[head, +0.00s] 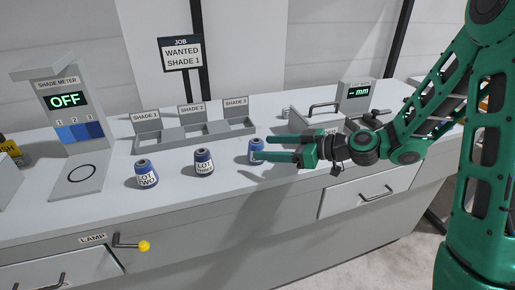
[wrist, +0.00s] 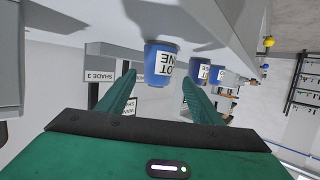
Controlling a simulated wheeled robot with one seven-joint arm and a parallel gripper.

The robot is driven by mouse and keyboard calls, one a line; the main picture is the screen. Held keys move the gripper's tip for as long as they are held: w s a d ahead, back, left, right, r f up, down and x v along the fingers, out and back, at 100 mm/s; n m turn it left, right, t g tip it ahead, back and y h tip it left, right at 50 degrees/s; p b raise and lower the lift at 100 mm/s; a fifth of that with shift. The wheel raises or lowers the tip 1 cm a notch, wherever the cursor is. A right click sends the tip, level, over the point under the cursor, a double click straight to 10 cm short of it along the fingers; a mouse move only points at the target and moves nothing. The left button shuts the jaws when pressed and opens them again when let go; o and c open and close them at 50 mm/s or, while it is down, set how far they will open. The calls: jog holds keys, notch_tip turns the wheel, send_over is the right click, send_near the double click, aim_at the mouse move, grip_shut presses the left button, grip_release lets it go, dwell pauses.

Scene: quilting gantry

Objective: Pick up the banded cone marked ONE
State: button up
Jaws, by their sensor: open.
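The cone marked ONE (head: 254,147) is blue with a dark top and a white label. It stands on the bench in the head view, partly hidden by my fingers. In the wrist view, which looks upside down, its label reads LOT ONE (wrist: 161,58). My gripper (head: 264,148) is open and comes in level from the right. In the wrist view, the cone lies between the lines of the two fingers (wrist: 160,80), at or just beyond their tips. I cannot tell whether they touch it.
The cone marked TWO (head: 147,176) and another labelled cone (head: 204,165) stand to the left. Behind is a shade tray (head: 190,140) with three compartments. A shade meter (head: 70,105) reads OFF. A job sign (head: 181,54) reads WANTED SHADE 1. A handled grey object (head: 318,116) stands behind my gripper.

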aim_at(260, 146)
jog(key=x, duration=0.3)
jog(key=shift+w+a+f, duration=0.15)
jog(key=shift+w, duration=0.3)
jog(key=shift+x, duration=2.6)
jog(key=c, duration=1.2)
